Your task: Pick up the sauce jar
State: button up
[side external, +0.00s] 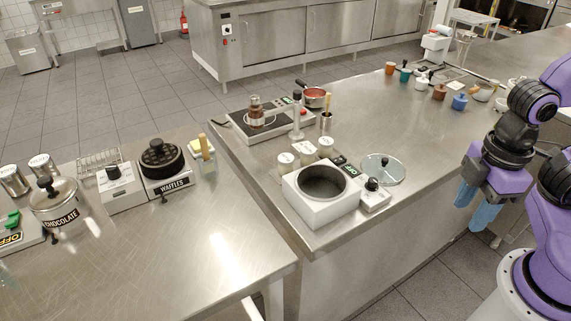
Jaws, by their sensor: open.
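A clear jar with reddish-brown contents (256,112) stands upright on the flat black-and-steel hob (240,132) at the back left of the right-hand counter. It looks like the sauce jar, but its label is too small to read. My gripper (476,206) hangs at the right, its blue fingers pointing down beside the counter's near right edge. It is open, with nothing seen between the fingers. It is well to the right of the jar and apart from it.
A white warmer with a round well (323,203), a glass lid (383,169), small labelled pots (286,162) and a red saucepan (315,97) stand near the hob. Coloured mugs (439,91) are farther back. The counter's middle is mostly clear. A waffle iron (160,160) sits on the left counter.

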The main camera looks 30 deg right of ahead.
dwell(0.4)
jog(key=o, duration=0.5)
